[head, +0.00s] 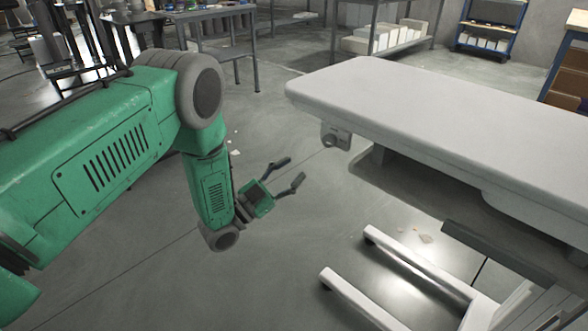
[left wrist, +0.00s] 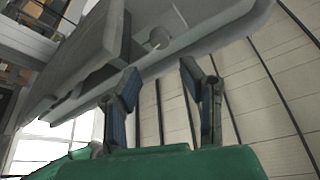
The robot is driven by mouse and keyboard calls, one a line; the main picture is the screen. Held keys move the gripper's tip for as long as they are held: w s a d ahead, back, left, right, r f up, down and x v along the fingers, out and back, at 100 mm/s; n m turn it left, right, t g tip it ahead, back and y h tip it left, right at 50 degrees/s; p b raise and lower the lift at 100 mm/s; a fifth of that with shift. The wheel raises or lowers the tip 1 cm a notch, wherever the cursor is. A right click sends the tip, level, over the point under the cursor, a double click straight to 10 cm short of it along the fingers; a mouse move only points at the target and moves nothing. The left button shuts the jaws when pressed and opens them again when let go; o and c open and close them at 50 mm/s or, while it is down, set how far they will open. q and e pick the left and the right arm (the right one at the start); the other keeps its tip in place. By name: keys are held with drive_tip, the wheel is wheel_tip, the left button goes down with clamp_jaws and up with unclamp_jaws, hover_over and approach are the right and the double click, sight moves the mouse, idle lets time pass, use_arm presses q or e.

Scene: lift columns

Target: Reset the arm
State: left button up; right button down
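My left arm is green with grey joints and comes in from the left in the head view. Its gripper (head: 287,173) is open and empty, with the two dark fingers apart. It hangs over the floor, left of the white padded table (head: 430,105) and apart from it. In the left wrist view the two fingers (left wrist: 165,90) stand apart with nothing between them. The underside of a pale slab, probably the same table (left wrist: 205,40), shows beyond them. My right gripper is in neither view.
White base legs (head: 345,298) stick out low on the floor below the table. A grey workbench (head: 215,30) and a shelf with white boxes (head: 390,38) stand at the back. A blue rack (head: 487,28) is at the back right. The floor around my left gripper is mostly clear.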

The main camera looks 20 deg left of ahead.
use_arm(q)
drive_tip(key=s+f+n+g+y+p, duration=0.8)
drive_tip(key=s+f, duration=0.3)
drive_tip(key=s, duration=0.3)
drive_tip(key=s+a+n+g+y+p, duration=0.2)
drive_tip(key=s+g, duration=0.8)
drive_tip(key=s, duration=1.3)
drive_tip(key=shift+a+r+n+g+y, duration=0.2)
drive_tip(key=shift+a+n+g+y, duration=0.1)
drive_tip(key=shift+y, duration=0.2)
